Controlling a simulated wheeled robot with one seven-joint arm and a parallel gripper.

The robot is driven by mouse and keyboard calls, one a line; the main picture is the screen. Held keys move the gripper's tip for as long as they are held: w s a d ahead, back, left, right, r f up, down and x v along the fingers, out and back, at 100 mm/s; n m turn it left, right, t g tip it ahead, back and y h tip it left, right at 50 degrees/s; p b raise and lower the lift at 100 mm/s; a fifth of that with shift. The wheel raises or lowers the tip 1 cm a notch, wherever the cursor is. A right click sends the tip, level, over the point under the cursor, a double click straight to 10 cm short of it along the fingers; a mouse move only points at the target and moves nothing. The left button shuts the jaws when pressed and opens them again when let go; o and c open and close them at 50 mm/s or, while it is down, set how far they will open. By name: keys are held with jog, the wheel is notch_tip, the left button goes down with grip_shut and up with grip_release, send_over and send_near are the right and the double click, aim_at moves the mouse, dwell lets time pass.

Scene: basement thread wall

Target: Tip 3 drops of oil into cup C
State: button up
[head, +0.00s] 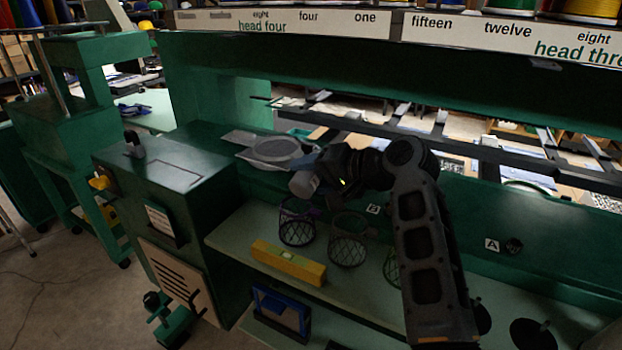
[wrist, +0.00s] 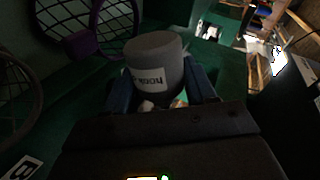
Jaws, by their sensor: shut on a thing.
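My gripper (head: 316,166) has its blue fingers on both sides of a grey cylindrical container (head: 303,184). In the wrist view the container (wrist: 156,60) sits between the fingers, with a white label whose print appears upside down. Whether oil leaves it cannot be seen. It is above a purple-rimmed mesh cup (head: 297,224), apart from it in the head view; this cup also shows in the wrist view (wrist: 82,42). A dark mesh cup (head: 347,243) stands to its right, and a green mesh one (head: 390,268) is partly hidden by my arm. I see no C label.
Tags B (head: 373,209) and A (head: 491,244) are on the green machine. A yellow level (head: 288,263) lies on the shelf in front of the cups. A round grey pad (head: 276,149) lies behind the gripper. A green cabinet (head: 165,180) stands left.

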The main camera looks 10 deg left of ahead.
jog(key=r+n+t+b, duration=0.1)
jog(key=n+t+b, duration=0.1)
jog(key=b, duration=0.1)
jog(key=shift+r, duration=0.1)
jog(key=r+n+t+b, duration=0.2)
jog(key=b, duration=0.1)
jog(key=shift+n, duration=0.3)
jog(key=shift+r+n+b, duration=0.4)
jog(key=shift+r+b, duration=0.05)
